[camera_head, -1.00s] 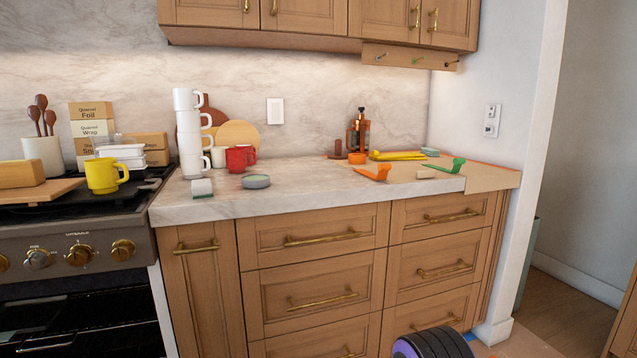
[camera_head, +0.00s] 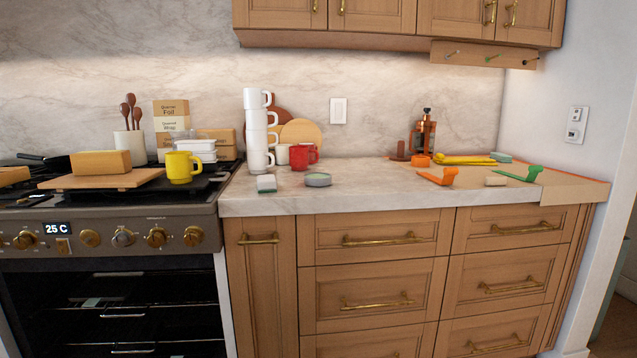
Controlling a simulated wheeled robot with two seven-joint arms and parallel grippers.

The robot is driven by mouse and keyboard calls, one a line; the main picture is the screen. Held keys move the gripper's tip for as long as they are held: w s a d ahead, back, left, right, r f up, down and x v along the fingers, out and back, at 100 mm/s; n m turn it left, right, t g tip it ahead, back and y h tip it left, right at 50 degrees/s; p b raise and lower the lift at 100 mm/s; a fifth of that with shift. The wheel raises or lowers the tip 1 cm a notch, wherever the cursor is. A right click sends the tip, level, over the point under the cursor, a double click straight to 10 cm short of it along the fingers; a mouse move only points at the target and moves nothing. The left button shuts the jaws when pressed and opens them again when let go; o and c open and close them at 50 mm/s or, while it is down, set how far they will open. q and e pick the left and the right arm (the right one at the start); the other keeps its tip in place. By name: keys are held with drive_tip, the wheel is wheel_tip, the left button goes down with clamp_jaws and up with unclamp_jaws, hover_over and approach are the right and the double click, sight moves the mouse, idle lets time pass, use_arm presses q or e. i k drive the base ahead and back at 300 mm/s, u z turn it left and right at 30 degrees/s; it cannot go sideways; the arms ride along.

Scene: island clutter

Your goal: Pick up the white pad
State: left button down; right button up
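A small white pad (camera_head: 267,182) with a darker greenish lower edge lies on the marble counter, near its front left corner. It is just in front of a stack of white mugs (camera_head: 257,130) and left of a round grey-green dish (camera_head: 318,179). Nothing covers it. Neither of my grippers shows in the head view.
A red mug (camera_head: 304,157) stands behind the dish. The stove (camera_head: 110,235) with a yellow mug (camera_head: 182,167) is to the left. Orange and green tools (camera_head: 440,177) lie to the right. The counter's middle (camera_head: 370,180) is clear. Upper cabinets (camera_head: 380,15) hang above.

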sight(268, 183)
drive_tip(key=z, duration=0.55)
drive_tip(key=i, duration=0.8)
